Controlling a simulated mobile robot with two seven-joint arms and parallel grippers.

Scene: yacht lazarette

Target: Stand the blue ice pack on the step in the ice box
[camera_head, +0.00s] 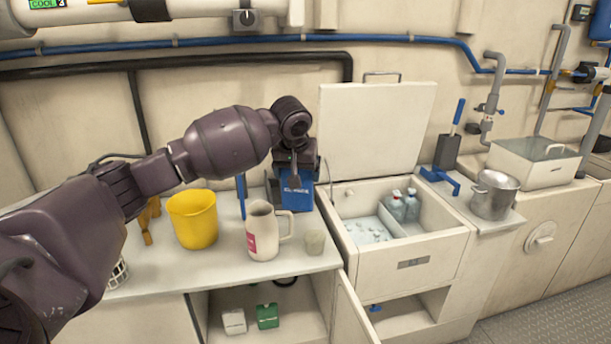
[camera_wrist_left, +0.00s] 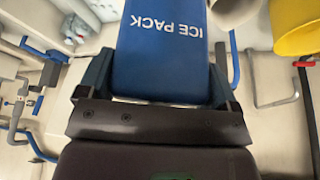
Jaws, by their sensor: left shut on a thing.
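The blue ice pack (camera_head: 298,195) is upright at the left side of the open ice box (camera_head: 418,272); its lettered face also shows in the wrist view (camera_wrist_left: 160,60). My left gripper (camera_wrist_left: 158,78) is shut on it from both sides, and the gripper (camera_head: 295,160) is above it in the head view. I cannot tell whether its base touches the counter. Inside the box, loose ice lies at the left and two capped bottles (camera_head: 404,207) stand at the right, seemingly on a raised pale step (camera_head: 412,229). My right gripper is not in view.
The box's raised lid (camera_head: 375,130) leans at the back. A steel pot (camera_head: 493,196) stands to the right.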

